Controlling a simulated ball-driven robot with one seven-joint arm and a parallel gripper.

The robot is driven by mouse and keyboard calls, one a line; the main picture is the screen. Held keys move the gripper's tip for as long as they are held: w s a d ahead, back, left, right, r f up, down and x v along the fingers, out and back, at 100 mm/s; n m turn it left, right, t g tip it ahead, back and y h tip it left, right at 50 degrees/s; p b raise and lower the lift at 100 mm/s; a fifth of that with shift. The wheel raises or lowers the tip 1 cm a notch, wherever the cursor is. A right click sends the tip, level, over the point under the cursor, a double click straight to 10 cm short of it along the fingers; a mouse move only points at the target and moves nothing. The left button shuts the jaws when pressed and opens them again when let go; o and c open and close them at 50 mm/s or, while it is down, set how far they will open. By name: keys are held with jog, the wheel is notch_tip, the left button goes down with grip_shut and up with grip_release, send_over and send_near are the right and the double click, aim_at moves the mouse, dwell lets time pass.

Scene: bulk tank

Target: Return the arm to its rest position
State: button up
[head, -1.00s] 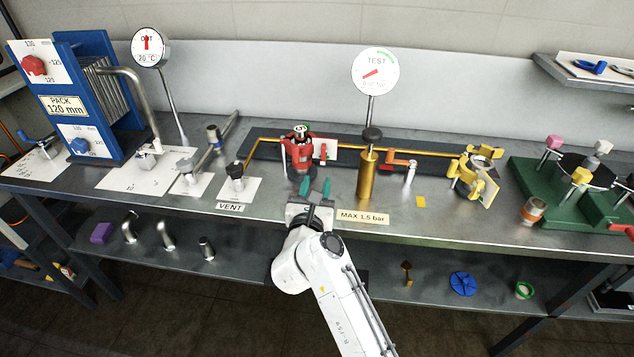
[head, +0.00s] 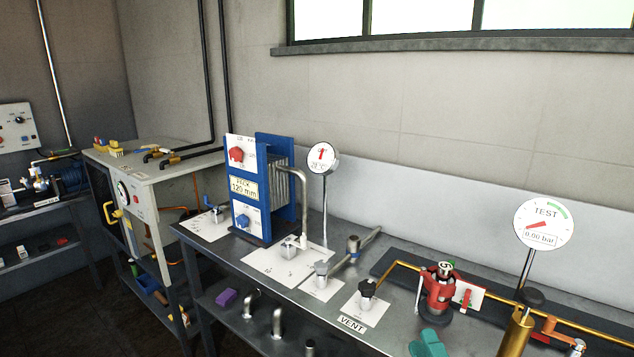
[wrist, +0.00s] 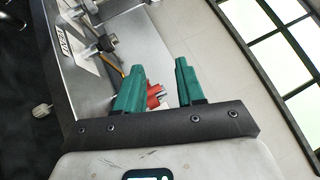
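My gripper (wrist: 158,85) shows in the wrist view with its two green fingers apart and nothing between them. Behind the fingers in that view are the red valve (wrist: 155,96) and the steel bench top (wrist: 95,85). In the head view only a green fingertip (head: 428,343) shows at the bottom edge, in front of and below the red valve (head: 437,288). The rest of my arm is out of the head view.
The steel bench (head: 330,290) carries a blue plate pack (head: 275,190), a temperature dial (head: 322,157), a VENT valve (head: 367,293), a TEST gauge (head: 543,223) reading 0.00 bar and a brass cylinder (head: 515,333). A grey cabinet (head: 160,200) stands at left. Open floor shows at lower left.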

jog(key=s+f+n+g+y, duration=0.2)
jog(key=s+f+n+g, duration=0.9)
jog(key=s+f+n, duration=0.4)
jog(key=s+d+f+n+g+h, duration=0.1)
jog(key=s+d+g+h, duration=0.1)
jog(key=s, duration=0.4)
jog(key=s+d+f+g+h, duration=0.2)
jog(key=s+d+g, duration=0.1)
jog(key=s, duration=0.4)
jog(key=s+d+f+n+g+h, duration=0.1)
jog(key=s+d+f+g+h, duration=0.1)
jog(key=s, duration=0.5)
jog(key=shift+d+f+n+g, duration=0.25)
jog(key=shift+d+g, duration=0.3)
jog(key=shift+g, duration=0.45)
